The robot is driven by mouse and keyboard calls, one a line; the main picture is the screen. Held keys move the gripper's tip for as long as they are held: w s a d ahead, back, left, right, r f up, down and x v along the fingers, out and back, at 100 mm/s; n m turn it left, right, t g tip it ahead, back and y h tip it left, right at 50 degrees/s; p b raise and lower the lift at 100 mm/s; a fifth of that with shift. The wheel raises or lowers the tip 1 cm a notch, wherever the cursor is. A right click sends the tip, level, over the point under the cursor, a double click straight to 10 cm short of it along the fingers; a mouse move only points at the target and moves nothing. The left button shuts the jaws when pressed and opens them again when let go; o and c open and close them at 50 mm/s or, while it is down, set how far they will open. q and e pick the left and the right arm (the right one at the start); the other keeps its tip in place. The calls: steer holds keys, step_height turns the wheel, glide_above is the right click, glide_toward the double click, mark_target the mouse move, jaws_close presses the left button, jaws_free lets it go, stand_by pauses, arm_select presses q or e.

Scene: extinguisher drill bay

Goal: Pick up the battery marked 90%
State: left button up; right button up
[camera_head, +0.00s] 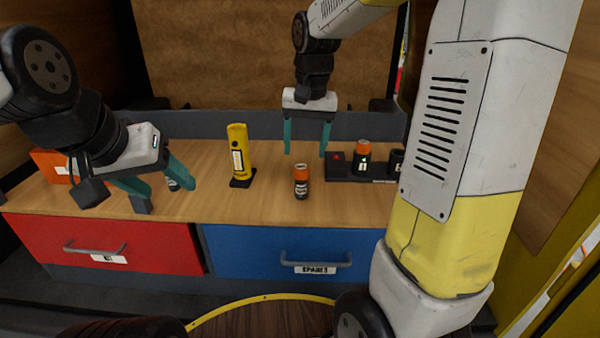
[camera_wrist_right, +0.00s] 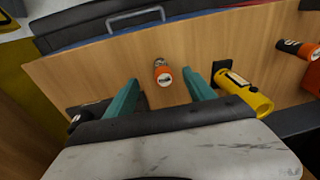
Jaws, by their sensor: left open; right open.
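A small battery with an orange top and dark body (camera_head: 301,182) stands on the wooden bench; it also shows in the right wrist view (camera_wrist_right: 162,72). Another battery (camera_head: 363,150) stands in the black charger (camera_head: 341,168). A third battery (camera_head: 172,182) is partly hidden behind my left gripper (camera_head: 168,194). No 90% mark is readable on any of them. My right gripper (camera_head: 305,154) is open and empty above the bench, with the middle battery between its fingers in the wrist view but not touched. My left gripper is open over the bench's left part.
A yellow flashlight (camera_head: 238,153) stands on a dark base left of the middle battery. An orange box (camera_head: 52,165) sits at the far left. Below the bench are a red drawer (camera_head: 60,235) and a blue drawer marked SPARES (camera_head: 250,252), both shut. The bench front is mostly clear.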

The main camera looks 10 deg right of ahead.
steer(key=m+g, duration=0.1)
glide_above(301, 178)
steer(key=w, duration=0.2)
steer(key=shift+h, duration=0.3)
steer(key=f, duration=0.4)
steer(key=shift+d+f, duration=0.2)
steer(key=shift+d, duration=0.2)
steer(key=f, duration=0.8)
steer(key=shift+a, duration=0.25)
steer(key=shift+r, duration=0.1)
jaws_close()
